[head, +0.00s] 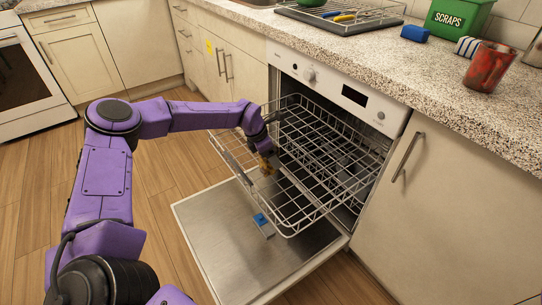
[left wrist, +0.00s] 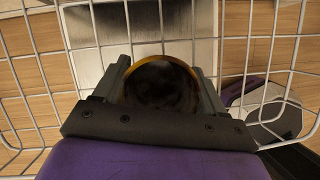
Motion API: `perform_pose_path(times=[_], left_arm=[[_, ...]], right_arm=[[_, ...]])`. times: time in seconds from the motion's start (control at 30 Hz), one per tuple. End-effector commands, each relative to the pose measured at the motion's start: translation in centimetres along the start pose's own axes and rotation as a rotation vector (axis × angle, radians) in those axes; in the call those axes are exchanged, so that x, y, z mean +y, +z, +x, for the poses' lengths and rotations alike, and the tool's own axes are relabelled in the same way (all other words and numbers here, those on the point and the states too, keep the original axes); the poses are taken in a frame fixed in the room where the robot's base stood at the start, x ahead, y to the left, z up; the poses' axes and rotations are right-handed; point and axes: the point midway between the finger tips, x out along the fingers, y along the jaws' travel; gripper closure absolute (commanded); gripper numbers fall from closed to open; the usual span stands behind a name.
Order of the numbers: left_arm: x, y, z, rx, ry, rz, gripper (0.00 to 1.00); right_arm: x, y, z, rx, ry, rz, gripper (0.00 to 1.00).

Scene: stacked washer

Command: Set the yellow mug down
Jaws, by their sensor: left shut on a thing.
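The yellow mug shows in the left wrist view (left wrist: 161,60) as a yellow rim around a dark, dirty-looking inside. It sits between the two fingers of my left gripper (left wrist: 162,84), which is shut on it. In the head view my left gripper (head: 266,156) reaches down at the left side of the pulled-out wire rack (head: 325,150), and only a small yellow-brown bit of the mug shows below it. Rack wires surround the gripper in the left wrist view. I cannot tell whether the mug touches the rack. My right gripper is not in view.
The dishwasher door (head: 225,235) hangs open below the rack, with a blue-lidded dispenser (head: 262,224) on it. The rack looks mostly empty. The speckled counter (head: 400,75) above holds a red cup (head: 487,68), a blue sponge (head: 415,33) and a green scraps bin (head: 458,17).

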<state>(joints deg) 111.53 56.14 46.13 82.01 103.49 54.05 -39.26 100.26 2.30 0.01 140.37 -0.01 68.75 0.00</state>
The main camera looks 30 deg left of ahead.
Motion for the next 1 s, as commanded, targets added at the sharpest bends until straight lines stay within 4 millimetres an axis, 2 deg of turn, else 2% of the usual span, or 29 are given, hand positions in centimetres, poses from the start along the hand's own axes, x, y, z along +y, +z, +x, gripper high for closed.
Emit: perform_pose_path(times=[0.2,0.23,0.3,0.57,0.67,0.77,1.0], left_arm=[[0.0,-0.1,0.4,-0.001,0.0,0.0,0.7],[0.0,-0.1,0.3,0.0,0.0,0.0,0.23],[0.0,-0.1,0.2,0.001,0.0,0.0,0.04],[0.0,-0.1,0.1,0.001,0.0,0.0,0.04],[0.0,0.1,-0.6,-0.001,0.0,0.0,0.04],[0.1,0.2,-2.7,-0.004,0.001,-0.001,0.04],[0.0,0.2,-8.9,-0.004,0.001,-0.001,0.04]], right_arm=[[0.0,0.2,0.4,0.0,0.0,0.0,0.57],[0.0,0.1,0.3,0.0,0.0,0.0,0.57],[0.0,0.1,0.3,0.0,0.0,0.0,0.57],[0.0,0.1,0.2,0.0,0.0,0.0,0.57],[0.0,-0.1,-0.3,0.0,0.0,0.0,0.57],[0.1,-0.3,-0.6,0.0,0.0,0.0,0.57],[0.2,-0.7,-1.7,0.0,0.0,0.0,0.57]])
